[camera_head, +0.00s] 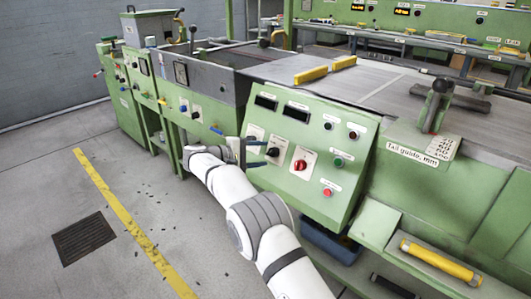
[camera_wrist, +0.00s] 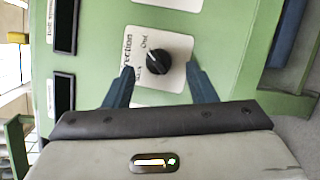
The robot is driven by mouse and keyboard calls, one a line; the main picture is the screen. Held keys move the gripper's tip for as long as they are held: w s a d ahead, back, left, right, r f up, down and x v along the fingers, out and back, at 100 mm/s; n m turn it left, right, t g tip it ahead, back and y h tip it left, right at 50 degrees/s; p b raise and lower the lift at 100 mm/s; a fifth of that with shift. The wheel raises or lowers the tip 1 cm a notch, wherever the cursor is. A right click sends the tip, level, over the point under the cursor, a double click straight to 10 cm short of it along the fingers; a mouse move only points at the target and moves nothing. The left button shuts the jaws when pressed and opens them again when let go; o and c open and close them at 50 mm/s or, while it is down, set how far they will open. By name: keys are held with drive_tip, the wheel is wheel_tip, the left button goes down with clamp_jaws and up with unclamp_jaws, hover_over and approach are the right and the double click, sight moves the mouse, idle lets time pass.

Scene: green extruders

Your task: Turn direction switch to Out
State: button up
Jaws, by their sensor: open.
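The direction switch is a black round knob on a white plate. In the wrist view the knob (camera_wrist: 158,62) lies between my fingertips, and the plate's turned lettering partly reads "rection" and "Out". A pale mark shows on the knob, but I cannot tell surely which label it points at. My gripper (camera_wrist: 163,77) is open, one dark blue finger on each side of the knob, with gaps showing. In the head view my gripper (camera_head: 245,151) is in front of the green sloped panel, just left of the black knob (camera_head: 273,152).
A red knob (camera_head: 300,165) sits right of the black knob. The panel (camera_head: 330,190) also has two dark displays (camera_head: 296,112), several buttons, and a red button (camera_head: 327,192) low down. A yellow-handled bar (camera_head: 440,263) lies at lower right. Open floor (camera_head: 120,180) is at left.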

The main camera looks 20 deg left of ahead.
drive_tip(key=shift+p+v, duration=0.5)
drive_tip(key=shift+v, duration=2.1)
